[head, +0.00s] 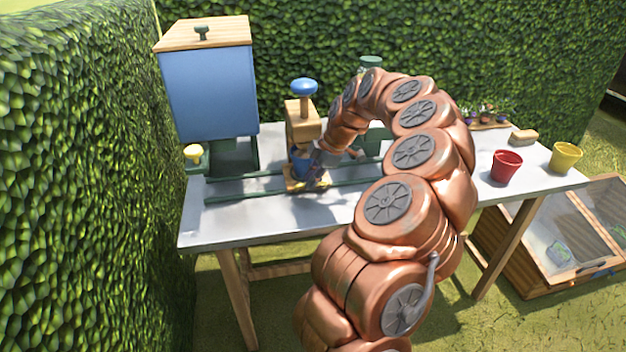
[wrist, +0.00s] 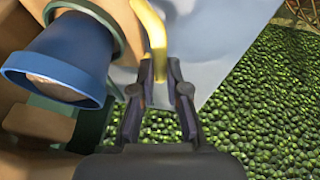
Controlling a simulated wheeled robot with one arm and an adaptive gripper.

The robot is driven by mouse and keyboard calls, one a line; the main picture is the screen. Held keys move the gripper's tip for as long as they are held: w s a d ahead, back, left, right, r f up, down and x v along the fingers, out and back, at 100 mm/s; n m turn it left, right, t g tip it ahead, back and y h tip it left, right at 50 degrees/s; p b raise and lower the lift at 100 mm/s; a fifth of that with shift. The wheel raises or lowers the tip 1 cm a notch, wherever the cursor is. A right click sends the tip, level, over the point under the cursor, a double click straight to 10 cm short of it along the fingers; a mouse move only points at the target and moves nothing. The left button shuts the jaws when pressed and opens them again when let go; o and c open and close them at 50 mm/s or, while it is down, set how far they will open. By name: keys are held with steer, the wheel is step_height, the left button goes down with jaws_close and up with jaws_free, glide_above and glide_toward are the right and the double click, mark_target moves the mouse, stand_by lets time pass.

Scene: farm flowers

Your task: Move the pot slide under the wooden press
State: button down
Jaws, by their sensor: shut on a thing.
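The wooden press (head: 303,128) with a blue knob on top stands on the table at the green rails. The pot slide (head: 293,184), a light wooden block, sits on the rails and carries a blue pot (head: 297,163). In the head view the pot appears directly below or just in front of the press; I cannot tell the exact alignment. The blue pot with brown filling also shows at left in the wrist view (wrist: 65,60). My gripper (wrist: 160,75) is shut on the slide's yellow handle (wrist: 152,35). My arm hides part of the slide.
A blue hopper (head: 210,92) with a wooden lid stands left of the press, a yellow knob (head: 193,153) near its base. The green rails (head: 240,195) run along the table (head: 225,228). A red pot (head: 506,166) and a yellow pot (head: 565,157) stand far right.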

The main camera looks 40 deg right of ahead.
steer(key=shift+s, duration=0.1)
steer(key=c, duration=1.2)
jaws_free()
steer(key=shift+r, duration=0.1)
steer(key=shift+v, duration=5.9)
